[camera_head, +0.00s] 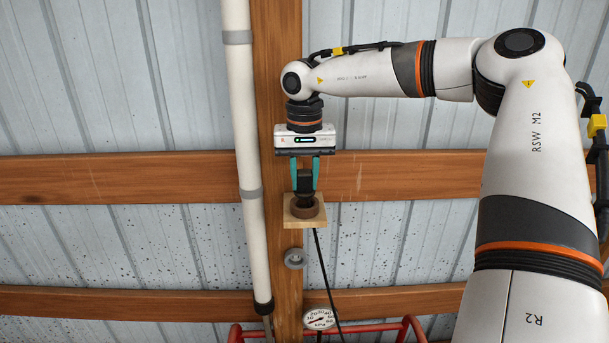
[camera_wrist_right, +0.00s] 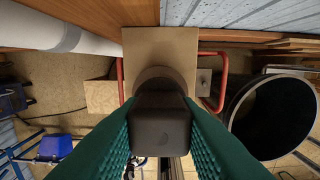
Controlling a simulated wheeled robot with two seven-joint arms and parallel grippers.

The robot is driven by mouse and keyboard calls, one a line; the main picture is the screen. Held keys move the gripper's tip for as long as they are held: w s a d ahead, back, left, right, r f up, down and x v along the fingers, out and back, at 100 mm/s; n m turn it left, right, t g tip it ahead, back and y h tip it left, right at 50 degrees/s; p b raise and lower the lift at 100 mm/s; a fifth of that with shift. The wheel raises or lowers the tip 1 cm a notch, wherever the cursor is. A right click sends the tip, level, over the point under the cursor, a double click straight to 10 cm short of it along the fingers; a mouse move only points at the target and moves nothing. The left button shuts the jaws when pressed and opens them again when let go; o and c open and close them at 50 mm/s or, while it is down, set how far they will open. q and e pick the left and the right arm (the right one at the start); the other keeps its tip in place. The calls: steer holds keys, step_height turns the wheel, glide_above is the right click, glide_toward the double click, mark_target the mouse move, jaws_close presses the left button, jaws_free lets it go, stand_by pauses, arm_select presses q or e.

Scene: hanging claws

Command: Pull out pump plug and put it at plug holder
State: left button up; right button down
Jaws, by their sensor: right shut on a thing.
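My right gripper (camera_head: 305,188) points straight down, its two green fingers shut on the black plug (camera_head: 305,181). The plug stands upright over a brown round holder (camera_head: 306,209) on a small wooden block (camera_head: 291,218) fixed to the post. In the right wrist view the dark plug (camera_wrist_right: 160,132) sits between the green fingers (camera_wrist_right: 160,110), with the round holder (camera_wrist_right: 158,74) and the pale block (camera_wrist_right: 160,42) beyond it. The plug's lower end is hidden, so I cannot tell how deep it sits. My left gripper is not in view.
A black cord (camera_head: 324,270) hangs below the block. A white pipe (camera_head: 243,130) runs down left of the wooden post. A grey round fitting (camera_head: 295,258) and a pressure gauge (camera_head: 320,318) are lower. A red tubular frame (camera_head: 383,326) is at the bottom.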

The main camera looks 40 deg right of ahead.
steer(key=shift+f+b, duration=0.75)
steer(key=shift+f, duration=0.5)
steer(key=c, duration=1)
jaws_free()
steer(key=shift+r, duration=0.1)
